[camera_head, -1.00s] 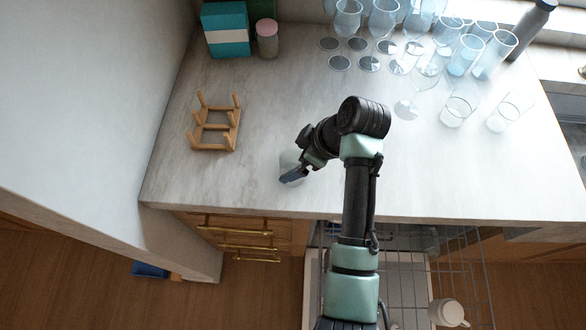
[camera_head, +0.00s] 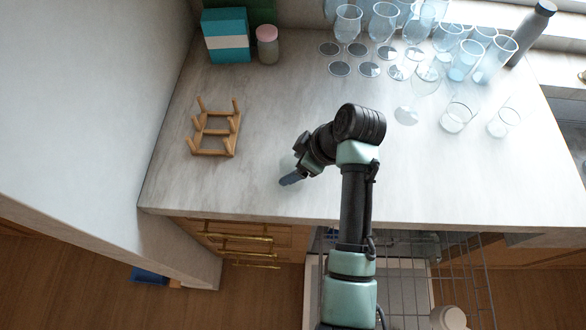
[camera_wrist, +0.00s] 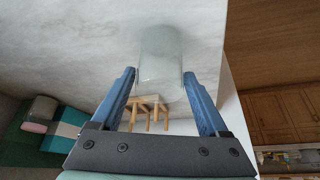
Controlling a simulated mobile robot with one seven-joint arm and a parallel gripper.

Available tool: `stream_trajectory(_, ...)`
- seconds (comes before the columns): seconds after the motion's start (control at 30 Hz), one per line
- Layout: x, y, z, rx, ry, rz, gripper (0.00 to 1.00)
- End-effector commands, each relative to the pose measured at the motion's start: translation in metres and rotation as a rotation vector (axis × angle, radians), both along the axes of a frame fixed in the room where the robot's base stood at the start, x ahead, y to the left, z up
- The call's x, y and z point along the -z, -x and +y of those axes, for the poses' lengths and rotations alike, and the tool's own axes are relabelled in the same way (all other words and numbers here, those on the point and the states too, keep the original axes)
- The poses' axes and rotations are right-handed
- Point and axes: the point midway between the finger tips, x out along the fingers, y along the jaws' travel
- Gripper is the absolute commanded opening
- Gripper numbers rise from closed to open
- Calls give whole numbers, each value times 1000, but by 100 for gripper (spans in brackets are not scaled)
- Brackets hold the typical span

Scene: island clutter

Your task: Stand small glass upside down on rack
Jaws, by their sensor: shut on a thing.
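The small clear glass (camera_wrist: 160,60) is between my gripper's blue fingers in the wrist view. In the head view the glass (camera_head: 288,162) is only a faint pale shape beside the fingers, low over or on the counter. Which end of it is up is hard to tell. My gripper (camera_head: 290,180) is shut on it near the counter's front edge; it also shows in the wrist view (camera_wrist: 160,88). The wooden rack (camera_head: 212,153), with upright pegs, stands on the counter to the left of my gripper. In the wrist view the rack (camera_wrist: 150,100) shows beyond the fingers.
Several stemmed glasses and tumblers (camera_head: 460,116) crowd the back right of the counter, with a dark bottle (camera_head: 532,32). A teal box (camera_head: 226,44) and a pink-lidded jar (camera_head: 267,46) stand at the back left. Counter between rack and gripper is clear. An open dishwasher rack (camera_head: 460,270) lies below.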

Motion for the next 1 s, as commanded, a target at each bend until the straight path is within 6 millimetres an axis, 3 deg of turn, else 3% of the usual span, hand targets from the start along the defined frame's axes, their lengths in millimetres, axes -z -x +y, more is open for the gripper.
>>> stream_trajectory(1.0, -59, 0, 0, 0, 0, -2, 33)
